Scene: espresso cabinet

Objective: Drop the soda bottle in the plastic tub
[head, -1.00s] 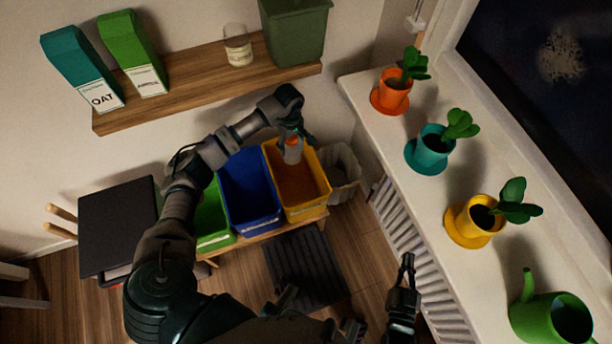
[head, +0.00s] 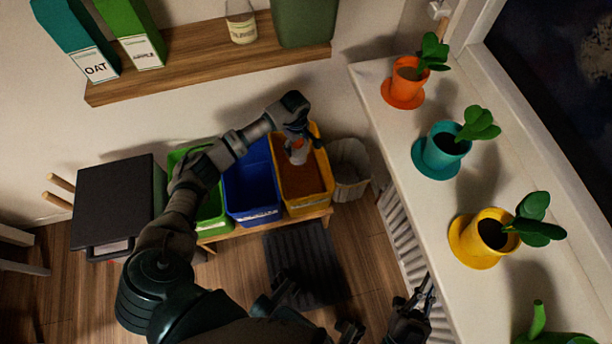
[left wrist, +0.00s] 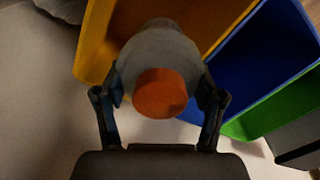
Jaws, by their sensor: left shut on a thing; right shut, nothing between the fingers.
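My left gripper (head: 299,138) is shut on the soda bottle (head: 298,153), a greyish bottle with an orange cap. The bottle hangs over the yellow tub (head: 323,190), the rightmost of three coloured tubs. In the left wrist view the bottle (left wrist: 160,52) is between the fingers, its orange cap toward the camera, with the yellow tub (left wrist: 92,48) behind it. How far the bottle reaches into the tub is hard to tell. My right gripper (head: 425,290) is shut and empty at the lower right, near the radiator.
A blue tub (head: 252,185) and a green tub (head: 213,212) stand left of the yellow one on a wooden bench. A pale waste basket (head: 350,168) stands to its right. A shelf (head: 215,75) with cartons is above. Potted plants line the windowsill (head: 405,135).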

